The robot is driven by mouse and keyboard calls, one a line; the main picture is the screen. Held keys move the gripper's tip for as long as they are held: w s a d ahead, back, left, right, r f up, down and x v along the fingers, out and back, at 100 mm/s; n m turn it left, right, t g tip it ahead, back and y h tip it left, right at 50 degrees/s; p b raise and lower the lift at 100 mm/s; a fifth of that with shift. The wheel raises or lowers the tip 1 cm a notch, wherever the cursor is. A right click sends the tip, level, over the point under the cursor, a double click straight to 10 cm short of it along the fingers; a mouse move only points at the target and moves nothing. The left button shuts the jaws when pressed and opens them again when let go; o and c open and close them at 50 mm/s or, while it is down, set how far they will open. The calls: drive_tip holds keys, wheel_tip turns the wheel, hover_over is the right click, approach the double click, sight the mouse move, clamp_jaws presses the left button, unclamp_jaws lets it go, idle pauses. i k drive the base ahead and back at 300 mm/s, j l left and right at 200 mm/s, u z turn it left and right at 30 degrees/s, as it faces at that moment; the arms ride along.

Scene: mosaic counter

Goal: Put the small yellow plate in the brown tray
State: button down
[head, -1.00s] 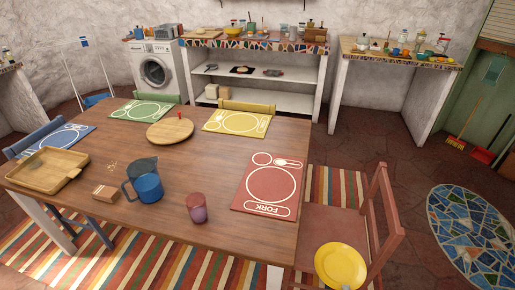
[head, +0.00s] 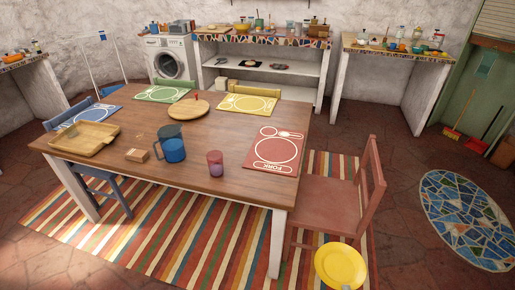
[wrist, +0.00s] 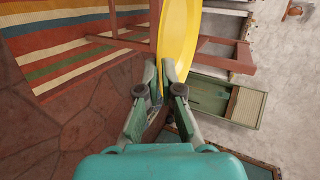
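The small yellow plate (head: 340,267) shows at the bottom of the head view, in front of the red chair and above the floor. In the wrist view the yellow plate (wrist: 179,42) is edge-on between the fingertips of my gripper (wrist: 168,80), which is shut on its rim. My gripper is hardly visible in the head view. The brown tray (head: 83,151), a wooden one with raised sides, lies on the left end of the wooden table. The tray looks empty and is well apart from the plate.
A red chair (head: 330,209) stands at the table's right side.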

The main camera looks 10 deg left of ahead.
sight(89, 139)
drive_tip(key=k+u, duration=0.15)
drive_tip(key=k, duration=0.2)
drive_tip(key=i+j+u, duration=0.35)
drive_tip(key=i+u, duration=0.35)
drive_tip(key=i+j, duration=0.05)
